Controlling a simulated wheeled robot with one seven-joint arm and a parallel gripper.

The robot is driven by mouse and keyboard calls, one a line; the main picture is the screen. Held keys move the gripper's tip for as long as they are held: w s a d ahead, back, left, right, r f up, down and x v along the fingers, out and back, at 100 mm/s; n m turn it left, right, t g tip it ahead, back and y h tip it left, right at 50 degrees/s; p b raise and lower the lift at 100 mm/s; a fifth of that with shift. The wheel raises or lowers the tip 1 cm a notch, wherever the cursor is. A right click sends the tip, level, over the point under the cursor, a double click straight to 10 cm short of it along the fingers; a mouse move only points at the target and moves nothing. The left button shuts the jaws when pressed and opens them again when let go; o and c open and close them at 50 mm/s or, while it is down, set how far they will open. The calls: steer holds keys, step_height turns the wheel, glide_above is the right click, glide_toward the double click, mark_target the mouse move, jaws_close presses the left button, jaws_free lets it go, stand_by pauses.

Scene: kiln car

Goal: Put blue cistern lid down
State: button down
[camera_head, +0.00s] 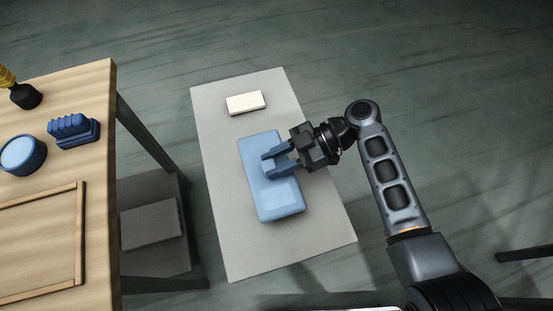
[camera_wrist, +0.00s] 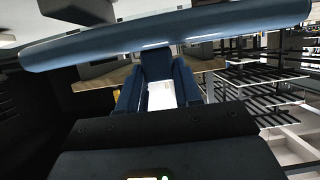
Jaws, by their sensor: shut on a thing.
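The blue cistern lid (camera_head: 263,153) is a light blue oblong with rounded corners, seen over the grey board (camera_head: 225,215) in the head view. My gripper (camera_head: 268,165) reaches in from the right and is shut on the lid near its middle. In the wrist view the lid (camera_wrist: 170,32) spans the top of the picture as a long blue band, beyond the fingers of my gripper (camera_wrist: 158,88). I cannot tell whether the lid touches the grey board or hangs just above it.
A white block (camera_head: 245,103) lies on the grey board above the lid. A wooden table (camera_head: 95,100) stands at the left with a blue brush (camera_head: 73,132), a round blue-topped pot (camera_head: 22,154) and a wooden frame (camera_head: 82,235). The board's lower end is bare.

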steer(key=shift+f+b, duration=0.55)
steer(key=shift+b, duration=0.1)
steer(key=c, duration=0.8)
jaws_free()
steer(key=shift+r+p, duration=0.8)
steer(key=shift+p, duration=0.2)
steer(key=b+v, duration=0.1)
steer(key=v, duration=0.5)
steer(key=b+v, duration=0.1)
steer(key=v, duration=0.5)
steer(key=shift+d+f, duration=0.1)
steer(key=shift+f, duration=0.15)
steer(key=shift+r, duration=0.1)
